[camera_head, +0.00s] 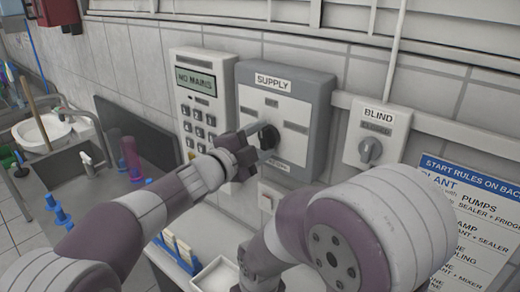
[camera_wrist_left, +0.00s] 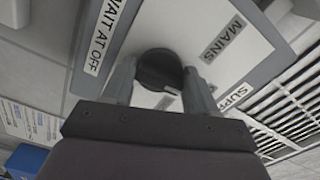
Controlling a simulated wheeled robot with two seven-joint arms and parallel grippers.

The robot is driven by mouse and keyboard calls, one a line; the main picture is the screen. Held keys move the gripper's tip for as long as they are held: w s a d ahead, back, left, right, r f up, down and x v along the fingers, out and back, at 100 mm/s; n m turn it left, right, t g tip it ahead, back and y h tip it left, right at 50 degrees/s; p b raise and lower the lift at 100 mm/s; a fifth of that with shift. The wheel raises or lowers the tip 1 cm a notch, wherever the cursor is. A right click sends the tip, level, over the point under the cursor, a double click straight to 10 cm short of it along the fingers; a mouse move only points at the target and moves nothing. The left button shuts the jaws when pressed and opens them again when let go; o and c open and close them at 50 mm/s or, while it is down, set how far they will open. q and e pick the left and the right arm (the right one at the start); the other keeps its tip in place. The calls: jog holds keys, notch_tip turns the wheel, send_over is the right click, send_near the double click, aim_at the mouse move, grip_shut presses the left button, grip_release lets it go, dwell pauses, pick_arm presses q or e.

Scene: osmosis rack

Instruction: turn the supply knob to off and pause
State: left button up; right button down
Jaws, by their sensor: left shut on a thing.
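The grey supply panel (camera_head: 318,100) is on the wall, headed SUPPLY, with a round black supply knob (camera_head: 268,137) near its middle. My left gripper (camera_head: 262,141) is shut on the knob from the front. In the left wrist view, the black knob (camera_wrist_left: 160,68) sits between the two fingers of the left gripper (camera_wrist_left: 159,75). A MAINS label (camera_wrist_left: 222,40) and a WAIT AT OFF label (camera_wrist_left: 103,35) show on the panel there. I cannot tell which label the knob points to. My right arm crosses the lower right; its fingertips are not visible.
A keypad box (camera_head: 203,100) left of the panel displays NO MAINS. A BLIND switch (camera_head: 370,150) is on the right. A blue-and-white rules sign (camera_head: 465,215) is at the lower right. A white tray (camera_head: 217,275) and blue-topped items (camera_head: 180,252) lie below on the counter.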

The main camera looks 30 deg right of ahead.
pick_arm(q)
jog(key=shift+m, duration=0.5)
jog(key=o, duration=1.1)
jog(key=shift+c, duration=0.2)
jog(key=shift+s, duration=0.1)
jog(key=b+v, duration=0.3)
jog(key=v, duration=0.2)
jog(key=shift+f, duration=0.2)
jog(key=b, duration=0.2)
send_near(261, 142)
jog(key=v, duration=0.3)
jog(key=shift+r, duration=0.2)
